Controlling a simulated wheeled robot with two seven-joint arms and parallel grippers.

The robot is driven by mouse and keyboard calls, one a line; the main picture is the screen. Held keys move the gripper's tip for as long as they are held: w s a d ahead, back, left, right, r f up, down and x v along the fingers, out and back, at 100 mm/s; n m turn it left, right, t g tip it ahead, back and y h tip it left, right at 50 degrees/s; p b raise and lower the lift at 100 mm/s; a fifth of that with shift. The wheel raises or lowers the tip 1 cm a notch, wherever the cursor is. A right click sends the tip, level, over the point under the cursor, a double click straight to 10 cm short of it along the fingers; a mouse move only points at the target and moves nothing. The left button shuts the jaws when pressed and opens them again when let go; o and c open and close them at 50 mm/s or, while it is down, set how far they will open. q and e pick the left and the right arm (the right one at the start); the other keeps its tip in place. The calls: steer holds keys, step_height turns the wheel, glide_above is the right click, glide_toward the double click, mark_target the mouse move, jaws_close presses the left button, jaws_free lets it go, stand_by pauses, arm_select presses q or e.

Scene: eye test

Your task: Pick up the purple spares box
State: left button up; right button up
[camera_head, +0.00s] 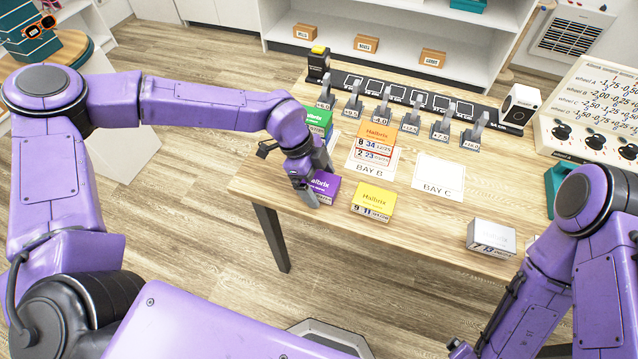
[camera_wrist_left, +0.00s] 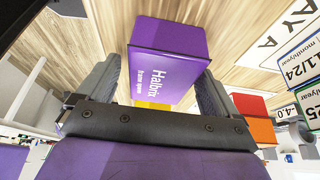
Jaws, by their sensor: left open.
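The purple spares box (camera_head: 325,184), with white Halbrix lettering, sits near the left front corner of the wooden table. My left gripper (camera_head: 306,188) is at the box from above and partly hides it in the head view. In the left wrist view the purple box (camera_wrist_left: 168,50) shows between the two spread fingers of my left gripper (camera_wrist_left: 160,85). The fingers are open, one on each side of it; whether either touches it I cannot tell. My right arm (camera_head: 590,215) is at the lower right; its fingers are outside the picture.
A yellow box (camera_head: 373,200) stands just right of the purple one. Green boxes (camera_head: 318,120) stand behind it, an orange stack (camera_head: 376,135) on the Bay B sheet. The Bay C sheet (camera_head: 438,172) is bare. A grey box (camera_head: 491,236) stands near the right front.

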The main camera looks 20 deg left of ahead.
arm_select(q)
steer(key=shift+f, duration=0.15)
steer(key=shift+c, duration=0.3)
steer(key=c, duration=1)
steer(key=shift+c, duration=0.2)
